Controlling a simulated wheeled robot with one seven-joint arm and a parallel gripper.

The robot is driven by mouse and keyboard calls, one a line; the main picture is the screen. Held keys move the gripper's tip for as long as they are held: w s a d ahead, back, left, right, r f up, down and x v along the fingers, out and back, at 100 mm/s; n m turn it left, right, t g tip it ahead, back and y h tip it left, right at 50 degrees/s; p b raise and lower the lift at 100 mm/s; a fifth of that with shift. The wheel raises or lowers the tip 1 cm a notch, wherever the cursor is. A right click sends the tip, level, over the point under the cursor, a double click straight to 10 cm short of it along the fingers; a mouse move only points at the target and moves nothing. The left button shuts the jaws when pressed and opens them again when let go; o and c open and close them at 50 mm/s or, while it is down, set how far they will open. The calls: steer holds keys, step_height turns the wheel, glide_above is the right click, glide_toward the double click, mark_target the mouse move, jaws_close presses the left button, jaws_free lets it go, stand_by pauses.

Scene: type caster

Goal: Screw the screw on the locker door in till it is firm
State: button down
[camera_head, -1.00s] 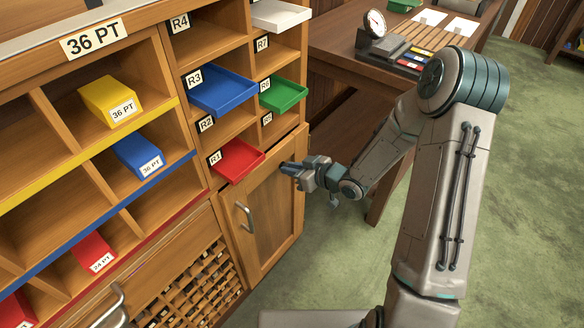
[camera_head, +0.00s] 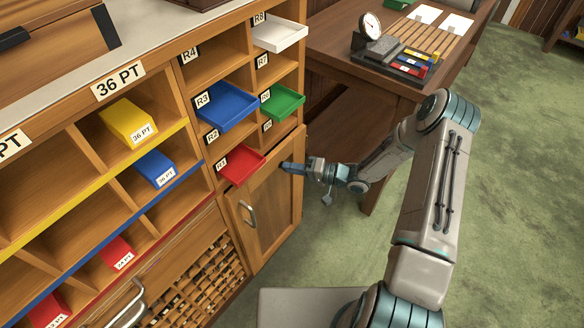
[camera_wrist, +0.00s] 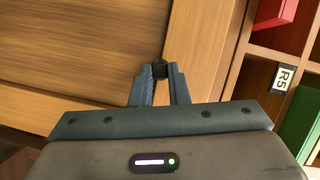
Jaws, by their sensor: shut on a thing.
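The locker door (camera_head: 266,219) is a wooden panel with a metal handle (camera_head: 248,213), below the red tray. My gripper (camera_head: 288,167) is at the door's upper right part. In the wrist view my gripper (camera_wrist: 159,76) has its two fingers close together on a small dark screw head (camera_wrist: 159,68) against the door's wooden frame (camera_wrist: 190,50). The screw's shank is hidden, so I cannot tell how deep it sits. In the head view the screw is hidden by the fingers.
A red tray (camera_head: 241,163) juts out just above the door, with blue (camera_head: 226,106) and green (camera_head: 282,100) trays higher up. A desk (camera_head: 335,62) stands behind my arm. The green floor (camera_head: 500,200) at right is open.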

steer(key=m+y+b, duration=0.1)
steer(key=m+b, duration=0.1)
steer(key=m, duration=0.2)
steer(key=f+m+t+y+b, duration=0.1)
steer(key=m, duration=0.2)
steer(key=shift+f+m+y+b, duration=0.2)
steer(key=shift+m+y+b, duration=0.15)
steer(key=shift+m+y, duration=0.05)
steer(key=c, duration=1.2)
jaws_free()
steer(key=shift+r+t, duration=0.3)
steer(key=shift+r, duration=0.05)
steer(key=v, duration=1.3)
steer(key=shift+d+b, duration=0.3)
steer(key=shift+d, duration=0.05)
